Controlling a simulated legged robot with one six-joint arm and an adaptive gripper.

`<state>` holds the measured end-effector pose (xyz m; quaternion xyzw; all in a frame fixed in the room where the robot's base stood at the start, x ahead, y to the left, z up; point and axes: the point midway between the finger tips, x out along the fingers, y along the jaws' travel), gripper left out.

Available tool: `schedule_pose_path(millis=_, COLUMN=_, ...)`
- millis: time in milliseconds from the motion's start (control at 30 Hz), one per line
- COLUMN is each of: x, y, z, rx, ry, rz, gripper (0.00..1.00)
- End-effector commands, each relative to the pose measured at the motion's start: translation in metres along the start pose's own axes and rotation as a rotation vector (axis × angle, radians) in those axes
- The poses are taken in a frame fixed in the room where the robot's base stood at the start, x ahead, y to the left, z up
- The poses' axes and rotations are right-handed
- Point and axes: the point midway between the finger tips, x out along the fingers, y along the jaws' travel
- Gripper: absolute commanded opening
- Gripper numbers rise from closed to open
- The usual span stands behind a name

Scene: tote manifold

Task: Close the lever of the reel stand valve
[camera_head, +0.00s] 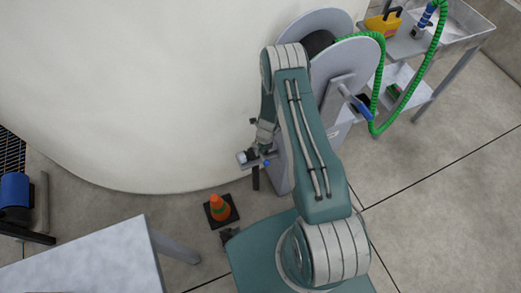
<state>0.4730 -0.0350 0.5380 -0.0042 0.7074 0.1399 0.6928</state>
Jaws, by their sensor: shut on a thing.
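The reel stand (280,165) is a light grey upright with a hose reel between two grey discs, right of the large white tank. The valve (246,158) is a small grey fitting low on the stand's left side. A small blue part (267,163), apparently the valve's lever, shows at its right. My gripper (259,149) is at the valve from above, shut on what appears to be the lever. My gripper and arm hide much of the lever and the contact, so the lever's exact angle is unclear.
A green hose (377,90) runs from the reel to a cart (470,40) at the top right. The white tank (130,90) curves close behind the valve. An orange cone (219,207) stands below it. A grey table (90,262) is at bottom left. Floor at right is clear.

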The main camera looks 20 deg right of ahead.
Motion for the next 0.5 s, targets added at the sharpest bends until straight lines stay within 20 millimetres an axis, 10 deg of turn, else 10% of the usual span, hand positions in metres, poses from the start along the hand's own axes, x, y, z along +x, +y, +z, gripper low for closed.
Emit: schedule_pose_path(millis=500, x=0.0, y=0.0012, z=0.0005, rx=0.152, ry=-0.029, rz=0.002, gripper=0.0)
